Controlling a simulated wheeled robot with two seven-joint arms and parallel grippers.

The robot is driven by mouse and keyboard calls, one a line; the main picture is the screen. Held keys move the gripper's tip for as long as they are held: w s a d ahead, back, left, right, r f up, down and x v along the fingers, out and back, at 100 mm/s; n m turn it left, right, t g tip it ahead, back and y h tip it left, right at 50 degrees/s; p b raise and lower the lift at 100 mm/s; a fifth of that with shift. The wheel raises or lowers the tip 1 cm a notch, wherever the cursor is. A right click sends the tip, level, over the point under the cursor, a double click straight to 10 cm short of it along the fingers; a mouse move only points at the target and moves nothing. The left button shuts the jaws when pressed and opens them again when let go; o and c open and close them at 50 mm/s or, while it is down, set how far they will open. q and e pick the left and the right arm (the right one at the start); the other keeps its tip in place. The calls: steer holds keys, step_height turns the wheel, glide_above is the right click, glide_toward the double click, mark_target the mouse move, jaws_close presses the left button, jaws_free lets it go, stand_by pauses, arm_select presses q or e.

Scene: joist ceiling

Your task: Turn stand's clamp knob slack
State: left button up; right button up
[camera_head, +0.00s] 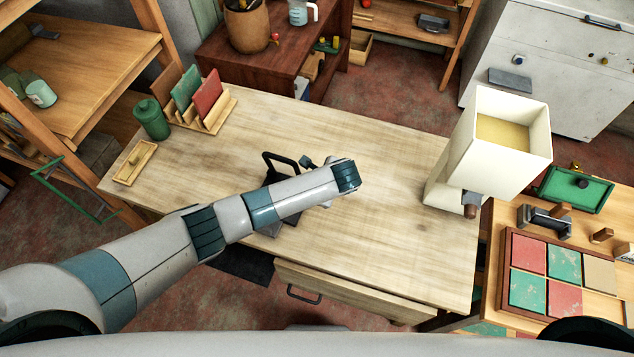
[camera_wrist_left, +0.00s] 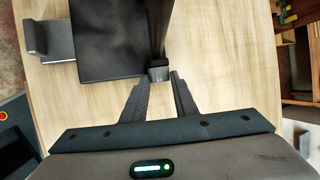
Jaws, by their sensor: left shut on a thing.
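The stand (camera_head: 281,156) is on the wooden table, mostly behind my left arm in the head view. Its black frame shows above the arm. In the left wrist view its flat black plate (camera_wrist_left: 112,45) and a dark upright bar (camera_wrist_left: 155,28) are seen from close up. The clamp knob (camera_wrist_left: 159,71) appears as a small dark block at the bar's near end. My left gripper (camera_wrist_left: 161,78) has its two fingers on either side of that block and is shut on it. My right gripper is not in view.
The wooden table (camera_head: 390,160) is mostly clear right of the stand. A green canister (camera_head: 151,120), a rack (camera_head: 215,115) and a small tray (camera_head: 135,163) are at the left. A drawer (camera_head: 345,292) is in front.

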arm_select(q)
steer(key=shift+t, duration=0.6)
steer(key=o, duration=1.1)
steer(key=shift+s, duration=0.1)
steer(key=shift+c, duration=0.2)
steer(key=shift+s+d+r, duration=0.15)
steer(key=shift+s+r, duration=0.2)
steer(key=shift+r, duration=0.2)
steer(key=b+v, duration=0.2)
steer(key=v, duration=1.4)
steer(key=shift+a+b, duration=0.25)
steer(key=shift+b, duration=0.1)
